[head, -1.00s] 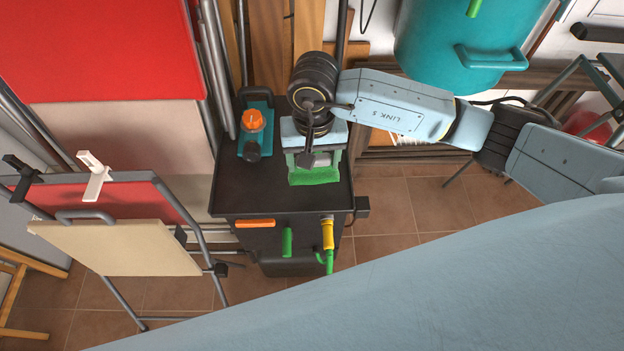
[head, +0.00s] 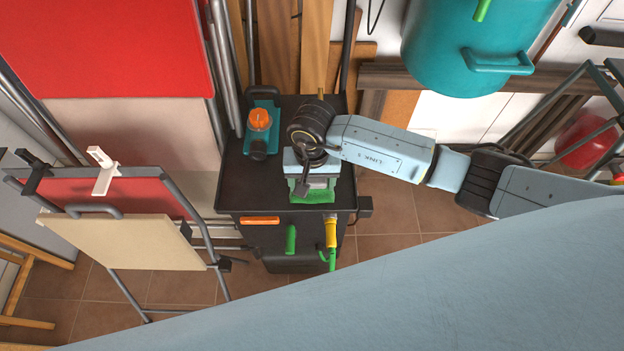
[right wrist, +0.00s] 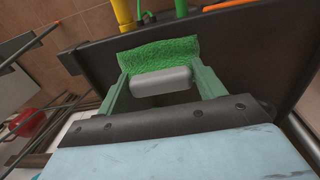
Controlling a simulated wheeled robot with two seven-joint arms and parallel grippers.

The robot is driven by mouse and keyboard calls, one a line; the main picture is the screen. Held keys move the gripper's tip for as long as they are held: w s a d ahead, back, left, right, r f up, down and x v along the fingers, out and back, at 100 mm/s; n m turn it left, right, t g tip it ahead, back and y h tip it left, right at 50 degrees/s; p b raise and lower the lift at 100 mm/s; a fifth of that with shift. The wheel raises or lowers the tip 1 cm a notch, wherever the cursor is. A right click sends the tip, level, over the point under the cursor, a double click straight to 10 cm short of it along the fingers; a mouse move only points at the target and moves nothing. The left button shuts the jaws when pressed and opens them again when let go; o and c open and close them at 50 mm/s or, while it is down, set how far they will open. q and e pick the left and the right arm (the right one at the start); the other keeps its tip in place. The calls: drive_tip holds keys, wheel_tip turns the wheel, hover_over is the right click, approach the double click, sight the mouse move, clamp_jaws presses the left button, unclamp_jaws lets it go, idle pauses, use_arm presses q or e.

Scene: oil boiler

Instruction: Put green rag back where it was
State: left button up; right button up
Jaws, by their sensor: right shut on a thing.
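The green rag (head: 312,197) shows below my right gripper, near the front edge of the black cart top (head: 240,187). In the right wrist view the green rag (right wrist: 160,54) is a textured green strip at the fingertips. My right gripper (head: 313,193) points down over the cart and is shut on the rag; its two green fingers (right wrist: 158,72) stand on either side of a grey block-like part. Whether the rag touches the cart top cannot be told. My left gripper is not in view.
A teal tool with an orange knob (head: 260,120) stands at the cart's back left. An orange handle (head: 260,220), a green handle (head: 291,239) and a yellow-green tool (head: 331,235) hang at the cart's front. The cart top's left front is clear.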

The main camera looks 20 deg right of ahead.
sight(312, 181)
drive_tip(key=shift+f, duration=0.15)
drive_tip(key=o, duration=0.9)
wheel_tip(312, 181, up, 12)
drive_tip(key=shift+r, duration=0.15)
